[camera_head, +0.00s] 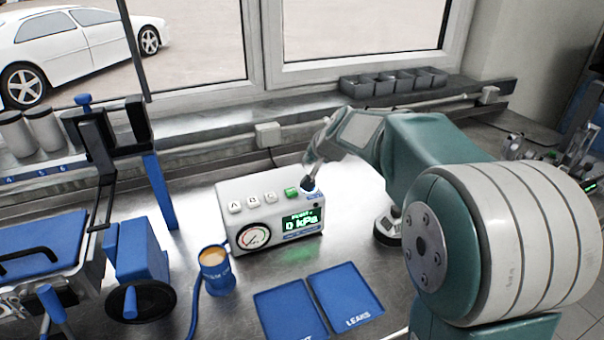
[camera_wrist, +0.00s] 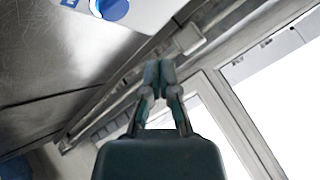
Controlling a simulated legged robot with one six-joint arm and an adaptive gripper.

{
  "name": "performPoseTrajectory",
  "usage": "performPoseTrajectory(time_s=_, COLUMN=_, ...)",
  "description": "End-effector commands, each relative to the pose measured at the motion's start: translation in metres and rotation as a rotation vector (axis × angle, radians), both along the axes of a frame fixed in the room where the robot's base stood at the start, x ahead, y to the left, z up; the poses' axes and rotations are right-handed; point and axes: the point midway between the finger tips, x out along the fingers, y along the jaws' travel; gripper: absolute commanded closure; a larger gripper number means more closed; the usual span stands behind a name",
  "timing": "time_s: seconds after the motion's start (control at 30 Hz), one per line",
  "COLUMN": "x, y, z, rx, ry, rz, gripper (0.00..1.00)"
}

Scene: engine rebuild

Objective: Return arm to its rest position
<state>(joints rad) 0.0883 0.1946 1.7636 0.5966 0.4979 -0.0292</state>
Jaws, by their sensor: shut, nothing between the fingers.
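My gripper (camera_head: 309,181) points down at the right end of the top of a white tester box (camera_head: 268,212). Its fingers hide part of a blue button (camera_head: 311,195) there; I cannot tell whether they touch it. In the wrist view my gripper (camera_wrist: 159,70) has its fingertips together with nothing between them, and the blue button (camera_wrist: 112,8) shows apart from the tips at the top. The box has A, B and C buttons, a lit green button (camera_head: 292,192), a round gauge and a screen reading 0 kPa. My arm reaches in from the right.
Two blue trays (camera_head: 345,293) lie in front of the box, one marked LEAKS. A blue cup-like fixture (camera_head: 215,270) with a hose stands left of them. A blue clamp stand (camera_head: 110,130) is at left. Grey bins (camera_head: 392,82) line the sill below the window.

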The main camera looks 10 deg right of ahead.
Motion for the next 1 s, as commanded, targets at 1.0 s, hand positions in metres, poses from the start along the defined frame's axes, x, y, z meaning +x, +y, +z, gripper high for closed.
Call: performPoseTrajectory(time_s=1.0, x=-0.268, y=0.015, z=0.015, rx=-0.361, ry=0.147, rz=0.285, gripper=1.0)
